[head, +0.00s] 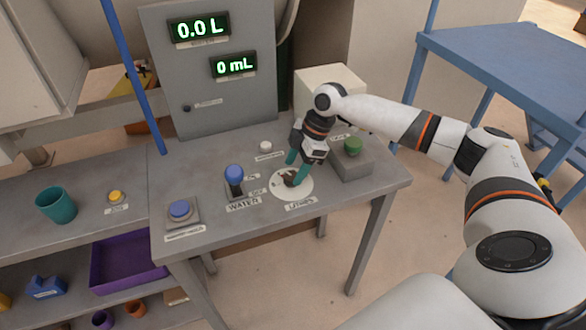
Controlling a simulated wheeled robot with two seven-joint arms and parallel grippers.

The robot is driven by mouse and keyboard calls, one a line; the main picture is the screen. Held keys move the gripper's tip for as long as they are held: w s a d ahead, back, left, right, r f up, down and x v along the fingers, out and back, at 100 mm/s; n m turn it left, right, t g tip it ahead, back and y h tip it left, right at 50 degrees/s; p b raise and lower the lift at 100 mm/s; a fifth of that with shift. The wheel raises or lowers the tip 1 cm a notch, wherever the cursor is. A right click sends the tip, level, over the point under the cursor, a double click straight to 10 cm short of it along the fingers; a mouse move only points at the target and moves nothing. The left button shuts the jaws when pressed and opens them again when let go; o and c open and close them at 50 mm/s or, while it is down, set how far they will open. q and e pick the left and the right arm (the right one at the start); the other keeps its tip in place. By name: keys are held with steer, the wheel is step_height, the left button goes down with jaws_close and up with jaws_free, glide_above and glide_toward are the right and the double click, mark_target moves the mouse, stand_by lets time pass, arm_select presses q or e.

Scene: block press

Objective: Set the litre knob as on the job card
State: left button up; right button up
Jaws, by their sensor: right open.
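The litre knob (289,180) is a small dark brown knob on a round white dial (281,192) on the grey bench, above a "LITRES" label. My right gripper (294,168) comes down over it from above, with teal fingers open on either side of the knob; whether they touch it I cannot tell. The upper display (199,27) reads 0.0 L and the lower display (233,65) reads 0 mL. I cannot make out a job card. My left gripper is not in view.
Left of the dial stand a blue-topped water lever (234,178) and a blue button (179,209). A green button (352,147) on a grey box is close to the right of my gripper. A teal cup (55,204) and yellow button (116,197) are at far left.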

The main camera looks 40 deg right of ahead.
steer(key=shift+x, duration=0.95)
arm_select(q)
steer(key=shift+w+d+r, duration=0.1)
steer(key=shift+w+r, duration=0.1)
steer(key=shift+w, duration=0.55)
arm_select(e)
steer(key=c, duration=1)
steer(key=shift+s+r+m+p, duration=0.15)
steer(key=shift+m+p, duration=0.25)
steer(key=shift+p, duration=0.55)
steer(key=m+t+h+p, duration=0.1)
steer(key=m+p, duration=0.2)
steer(key=p, duration=0.2)
steer(key=m+t+h+p, duration=0.1)
steer(key=m+p, duration=0.3)
steer(key=p, duration=0.2)
steer(key=shift+a+r+m+t, duration=0.1)
steer(key=shift+a+m+t, duration=0.1)
steer(key=shift+m+t, duration=0.1)
arm_select(q)
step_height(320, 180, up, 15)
steer(key=p, duration=0.2)
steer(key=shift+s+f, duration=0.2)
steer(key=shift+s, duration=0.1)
arm_select(e)
steer(key=shift+m, duration=0.7)
steer(key=shift+f+h, duration=0.2)
steer(key=shift+h, duration=0.1)
